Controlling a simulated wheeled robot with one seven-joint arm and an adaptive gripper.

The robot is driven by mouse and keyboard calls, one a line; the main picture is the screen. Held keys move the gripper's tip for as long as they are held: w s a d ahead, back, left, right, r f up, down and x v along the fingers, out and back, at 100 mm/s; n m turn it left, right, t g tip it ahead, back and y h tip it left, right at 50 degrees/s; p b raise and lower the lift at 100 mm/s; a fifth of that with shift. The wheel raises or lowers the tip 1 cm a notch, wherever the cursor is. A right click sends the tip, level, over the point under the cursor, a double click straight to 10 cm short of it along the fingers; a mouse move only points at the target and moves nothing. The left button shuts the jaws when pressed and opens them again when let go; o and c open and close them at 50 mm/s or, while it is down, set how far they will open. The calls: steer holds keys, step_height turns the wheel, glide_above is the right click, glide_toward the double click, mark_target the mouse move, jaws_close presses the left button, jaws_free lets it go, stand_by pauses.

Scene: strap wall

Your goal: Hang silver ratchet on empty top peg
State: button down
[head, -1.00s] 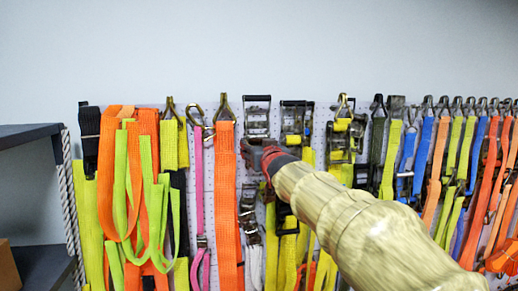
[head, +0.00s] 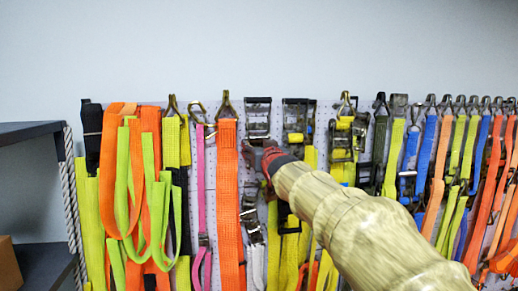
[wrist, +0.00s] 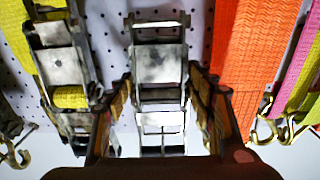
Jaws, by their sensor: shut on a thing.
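The silver ratchet (head: 257,118) is upright at the top row of the wall, between the wide orange strap and a black-and-silver ratchet. My gripper (head: 264,154) is at its lower end, reaching in from the lower right. In the wrist view the silver ratchet (wrist: 159,64) lies between the two fingers of my gripper (wrist: 157,96), which is shut on it. The top peg is hidden behind the ratchet, and I cannot tell whether the ratchet is on it.
A wide orange strap (head: 227,190) hangs close on the left. A ratchet with yellow webbing (head: 297,120) hangs close on the right. Another ratchet (head: 250,215) hangs just below my gripper. A dark shelf (head: 35,132) stands at far left. The wall above the row is bare.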

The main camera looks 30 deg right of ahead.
steer(key=shift+r, duration=0.2)
steer(key=c, duration=0.8)
jaws_free()
steer(key=shift+s, duration=0.1)
steer(key=shift+o, duration=0.7)
steer(key=shift+f, duration=0.15)
steer(key=shift+f, duration=0.2)
steer(key=v, duration=1.2)
steer(key=shift+r, duration=0.2)
steer(key=shift+f, duration=0.1)
